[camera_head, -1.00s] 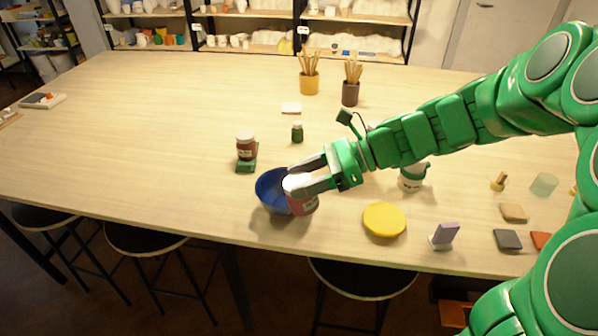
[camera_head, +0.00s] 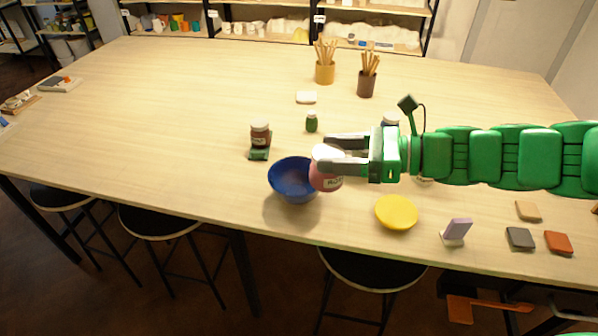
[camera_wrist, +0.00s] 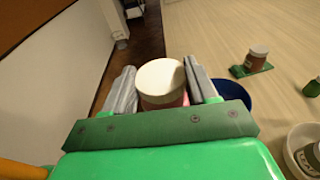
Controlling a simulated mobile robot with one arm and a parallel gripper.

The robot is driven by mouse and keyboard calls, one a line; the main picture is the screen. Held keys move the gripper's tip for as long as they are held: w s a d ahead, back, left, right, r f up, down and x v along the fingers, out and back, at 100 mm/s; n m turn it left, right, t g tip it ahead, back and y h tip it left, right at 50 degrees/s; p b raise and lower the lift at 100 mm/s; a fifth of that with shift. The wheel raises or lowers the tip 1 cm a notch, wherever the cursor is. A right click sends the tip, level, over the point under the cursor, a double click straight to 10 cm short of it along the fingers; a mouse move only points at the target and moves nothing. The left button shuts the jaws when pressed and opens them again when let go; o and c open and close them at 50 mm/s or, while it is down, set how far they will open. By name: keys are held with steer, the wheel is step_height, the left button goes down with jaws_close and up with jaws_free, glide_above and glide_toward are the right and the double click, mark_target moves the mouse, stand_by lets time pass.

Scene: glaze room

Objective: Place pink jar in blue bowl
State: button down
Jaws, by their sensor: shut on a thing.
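The pink jar (camera_head: 327,180) has a pale lid and a label. My gripper (camera_head: 326,155) is shut on it, with a finger on each side. In the wrist view the jar (camera_wrist: 161,84) stands between the two grey fingers, lid toward the camera. The blue bowl (camera_head: 289,184) stands on the table just left of the jar in the head view. The jar overlaps the bowl's right rim in that picture; I cannot tell whether they touch. The bowl (camera_wrist: 236,92) also shows in the wrist view, partly hidden behind the right finger, and looks empty in the head view.
A brown jar (camera_head: 260,135) stands on a green block behind the bowl. A small green bottle (camera_head: 311,122) is further back.

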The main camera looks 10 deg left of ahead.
steer(key=w+a+f, duration=0.3)
steer(key=w+f, duration=0.3)
steer(key=w+a+f, duration=0.2)
steer(key=w+f, duration=0.4)
steer(key=f, duration=0.1)
steer(key=shift+w+a, duration=0.3)
steer(key=shift+a, duration=0.1)
steer(key=shift+f, duration=0.55)
stand_by(0.5)
steer(key=shift+c, duration=1.6)
jaws_free()
steer(key=d+r, duration=0.3)
steer(key=d, duration=0.9)
